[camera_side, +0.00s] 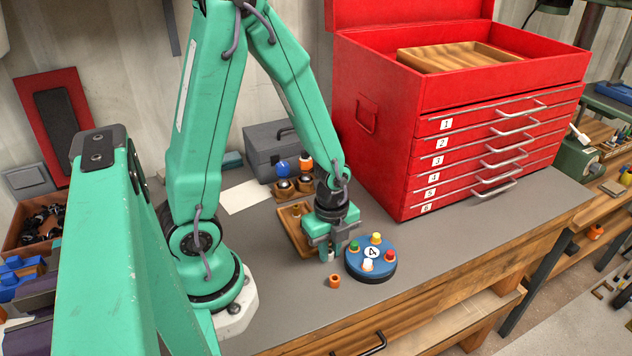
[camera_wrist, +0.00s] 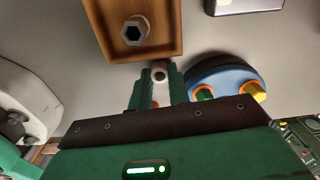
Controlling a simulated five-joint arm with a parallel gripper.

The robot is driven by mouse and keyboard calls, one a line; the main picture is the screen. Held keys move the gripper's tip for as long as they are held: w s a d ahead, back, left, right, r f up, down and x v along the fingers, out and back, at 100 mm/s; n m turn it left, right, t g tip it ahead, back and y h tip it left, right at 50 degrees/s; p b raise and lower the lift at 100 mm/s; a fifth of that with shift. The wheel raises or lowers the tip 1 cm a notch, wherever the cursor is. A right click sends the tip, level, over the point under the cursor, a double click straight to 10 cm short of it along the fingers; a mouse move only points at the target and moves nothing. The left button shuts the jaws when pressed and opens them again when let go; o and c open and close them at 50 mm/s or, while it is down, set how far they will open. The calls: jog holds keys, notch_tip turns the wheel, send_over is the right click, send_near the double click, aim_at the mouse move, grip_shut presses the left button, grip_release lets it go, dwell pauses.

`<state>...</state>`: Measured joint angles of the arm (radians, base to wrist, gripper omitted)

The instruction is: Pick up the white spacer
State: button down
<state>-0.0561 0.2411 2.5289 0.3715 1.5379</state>
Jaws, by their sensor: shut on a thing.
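My gripper (camera_side: 331,252) points down, low over the grey bench, between a wooden tray and a round blue disc. It is shut on the white spacer (camera_wrist: 160,70), a small pale ring with a dark hole, which shows between the fingertips in the wrist view. In the side view the fingers mostly hide the spacer, and I cannot tell whether it touches the bench.
The wooden tray (camera_side: 290,240) is left of my gripper, with a pale hexagonal-holed piece (camera_wrist: 135,30) in it. The blue disc (camera_side: 371,275), marked 4, carries several coloured caps. An orange ring (camera_side: 334,281) lies in front. A red tool chest (camera_side: 385,170) stands behind right.

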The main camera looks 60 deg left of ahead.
jog(key=shift+r, duration=0.1)
dwell(0.3)
jog(key=shift+r, duration=1.65)
jog(key=s+d+r, duration=0.5)
jog(key=d+r, duration=0.2)
jog(key=d, duration=0.3)
jog(key=shift+s+d+r, duration=0.2)
jog(key=shift+s+r, duration=0.05)
jog(key=shift+w+a, duration=0.1)
jog(key=shift+w, duration=0.05)
jog(key=w+a+n, duration=0.2)
jog(key=w+a, duration=0.2)
jog(key=a, duration=0.2)
jog(key=w+a+n, duration=0.2)
jog(key=w+a, duration=0.3)
jog(key=a, duration=0.1)
jog(key=w+a+n, duration=0.2)
jog(key=w+a, duration=0.2)
jog(key=a, duration=0.2)
jog(key=shift+w+r, duration=0.35)
jog(key=shift+w, duration=0.05)
